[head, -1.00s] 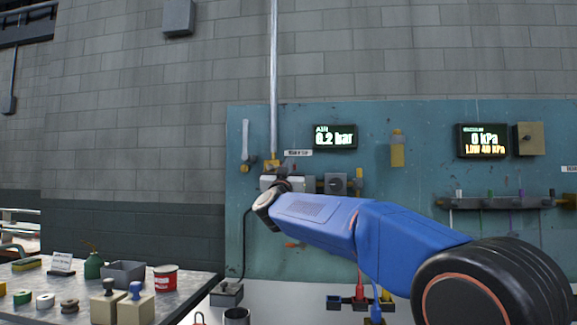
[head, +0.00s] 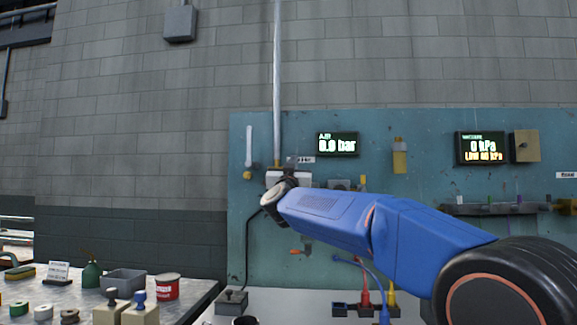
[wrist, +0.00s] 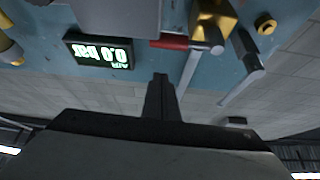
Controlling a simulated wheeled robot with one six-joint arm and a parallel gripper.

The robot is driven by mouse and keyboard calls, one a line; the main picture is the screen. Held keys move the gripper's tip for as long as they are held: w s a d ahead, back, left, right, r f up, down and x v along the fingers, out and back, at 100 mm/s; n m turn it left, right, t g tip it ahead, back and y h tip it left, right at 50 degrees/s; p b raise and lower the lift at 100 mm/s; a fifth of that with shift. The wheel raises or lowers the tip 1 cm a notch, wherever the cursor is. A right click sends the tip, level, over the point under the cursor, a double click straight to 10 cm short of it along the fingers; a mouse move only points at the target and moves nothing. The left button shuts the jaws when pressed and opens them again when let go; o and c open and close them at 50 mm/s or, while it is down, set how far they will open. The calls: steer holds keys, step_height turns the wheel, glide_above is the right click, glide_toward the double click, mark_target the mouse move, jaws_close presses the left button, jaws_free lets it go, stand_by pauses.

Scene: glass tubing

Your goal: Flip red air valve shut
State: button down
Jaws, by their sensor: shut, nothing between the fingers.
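The red valve handle (wrist: 176,43) shows in the wrist view, which is upside down. It lies crosswise to the grey pipe (wrist: 188,72) beside the brass valve body (wrist: 212,22). My gripper (wrist: 160,82) is shut and empty, with its fingertips near the handle in the picture; I see a gap and cannot judge depth. The air display (wrist: 100,52) reads 0.0 bar, and it also shows in the head view (head: 337,144). In the head view my arm hides the gripper, and I cannot make out the red handle.
The teal panel (head: 430,128) carries a vacuum display (head: 481,147) and a valve row (head: 500,208). A white and grey fitting (head: 288,179) sits behind my wrist. A bench (head: 200,293) at lower left holds a red can (head: 165,287), a grey bin (head: 123,281) and small parts.

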steer(key=v, duration=0.8)
steer(key=shift+s, duration=0.3)
steer(key=shift+d+f, duration=0.1)
